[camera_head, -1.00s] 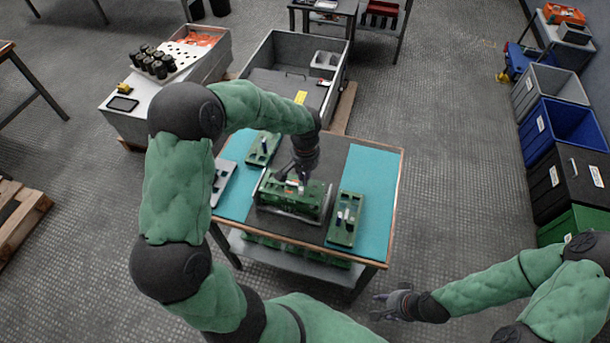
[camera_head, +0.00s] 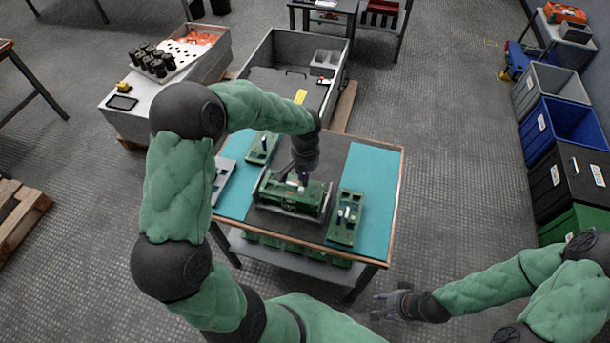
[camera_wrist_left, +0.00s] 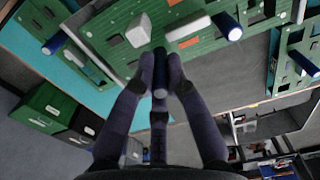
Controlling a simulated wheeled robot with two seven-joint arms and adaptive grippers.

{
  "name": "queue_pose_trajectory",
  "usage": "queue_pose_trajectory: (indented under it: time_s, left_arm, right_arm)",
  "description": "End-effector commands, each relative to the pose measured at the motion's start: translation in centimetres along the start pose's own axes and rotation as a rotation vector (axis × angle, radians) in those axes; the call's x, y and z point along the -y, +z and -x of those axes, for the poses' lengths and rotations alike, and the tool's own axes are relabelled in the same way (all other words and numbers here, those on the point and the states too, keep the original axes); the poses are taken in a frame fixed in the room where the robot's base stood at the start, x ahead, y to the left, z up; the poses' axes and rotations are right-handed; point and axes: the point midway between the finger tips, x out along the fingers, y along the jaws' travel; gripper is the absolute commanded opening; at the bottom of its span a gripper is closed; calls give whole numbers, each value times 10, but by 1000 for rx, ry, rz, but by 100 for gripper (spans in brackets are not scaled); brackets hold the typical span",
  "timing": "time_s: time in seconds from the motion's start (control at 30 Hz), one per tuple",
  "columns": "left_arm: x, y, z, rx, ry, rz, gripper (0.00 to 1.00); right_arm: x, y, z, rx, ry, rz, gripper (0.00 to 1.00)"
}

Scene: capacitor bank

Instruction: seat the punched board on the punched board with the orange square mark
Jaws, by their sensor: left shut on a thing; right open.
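My left gripper (camera_head: 302,180) is over the middle of the table. In the left wrist view its fingers (camera_wrist_left: 160,75) are shut around a dark blue post (camera_wrist_left: 160,58) on a green punched board (camera_wrist_left: 110,42). In the head view this green board (camera_head: 280,186) is in a grey frame at the table's middle. An orange mark (camera_wrist_left: 190,42) shows on green board surface close to the fingers. I cannot tell how the board layers meet, as the gripper hides part of them. My right gripper (camera_head: 392,304) is open and empty, off the table at the lower right.
Another green board (camera_head: 345,222) with posts lies on the teal mat at the right. One more (camera_head: 262,148) lies at the back left, near a grey piece (camera_head: 223,178). A grey bin (camera_head: 270,62) stands behind the table. Open floor lies to the right.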

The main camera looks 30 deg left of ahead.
Motion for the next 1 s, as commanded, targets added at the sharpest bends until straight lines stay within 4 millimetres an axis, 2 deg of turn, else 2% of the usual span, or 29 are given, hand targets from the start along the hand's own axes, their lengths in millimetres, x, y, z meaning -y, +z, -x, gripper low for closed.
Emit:
queue_pose_trajectory:
  time_s: [0.6,1.0]
  left_arm:
    - [0,0,-11,-1,0,0,0]
    - [0,0,-11,-1,0,0,0]
  right_arm:
    - [-3,0,-7,0,0,0,42]
    - [-3,0,-7,0,0,0,42]
